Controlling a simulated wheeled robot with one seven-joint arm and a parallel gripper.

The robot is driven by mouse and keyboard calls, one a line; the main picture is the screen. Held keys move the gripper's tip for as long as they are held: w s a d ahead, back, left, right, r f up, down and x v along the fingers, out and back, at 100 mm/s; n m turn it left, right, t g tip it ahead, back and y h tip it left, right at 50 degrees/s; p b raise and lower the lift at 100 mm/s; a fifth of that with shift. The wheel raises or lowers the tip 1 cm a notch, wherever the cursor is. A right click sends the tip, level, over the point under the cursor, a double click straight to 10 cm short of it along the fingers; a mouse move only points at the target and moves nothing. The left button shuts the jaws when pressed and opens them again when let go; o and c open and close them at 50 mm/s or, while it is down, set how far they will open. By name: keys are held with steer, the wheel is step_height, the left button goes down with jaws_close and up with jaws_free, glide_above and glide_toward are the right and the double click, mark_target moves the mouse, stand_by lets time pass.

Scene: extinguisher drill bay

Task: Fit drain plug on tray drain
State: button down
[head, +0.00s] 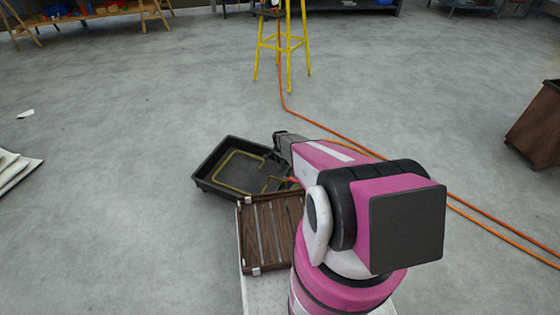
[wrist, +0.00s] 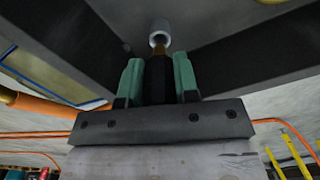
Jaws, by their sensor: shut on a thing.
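The black tray (head: 205,180) lies low in the middle of the head view, with a bent yellow tube (head: 228,160) in it. My gripper (head: 280,138) is at its far right corner in the head view, mostly hidden by my arm. In the wrist view, the two green fingers of my gripper (wrist: 158,80) are shut on a dark plug (wrist: 158,82) with a brass-brown front end. A pale grey ring-shaped drain stub (wrist: 159,34) is straight ahead of the plug, between dark tray sides. The plug's front end overlaps the stub's lower edge; I cannot tell whether they touch.
A brown slatted crate (head: 270,235) is just in front of the tray. Orange hose (head: 345,135) runs across the floor to the right. A yellow stool (head: 285,45) stands behind, and a brown bin (head: 535,125) is at far right. The floor to the left is mostly clear.

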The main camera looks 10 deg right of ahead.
steer(key=shift+f, duration=1.9)
stand_by(1.0)
steer(key=c, duration=0.8)
jaws_free()
step_height(320, 180, up, 11)
steer(key=shift+f, duration=0.1)
steer(key=s+r+n, duration=0.3)
steer(key=s+r, duration=0.6)
steer(key=r, duration=0.2)
steer(key=s+r+n, duration=0.4)
steer(key=s+r, duration=0.6)
steer(key=r, duration=0.2)
steer(key=s+r+n, duration=0.3)
steer(key=s+r, duration=0.6)
steer(key=r, duration=0.2)
steer(key=shift+s+r+n, duration=0.15)
steer(key=shift+r+n, duration=0.15)
steer(key=shift+r, duration=0.1)
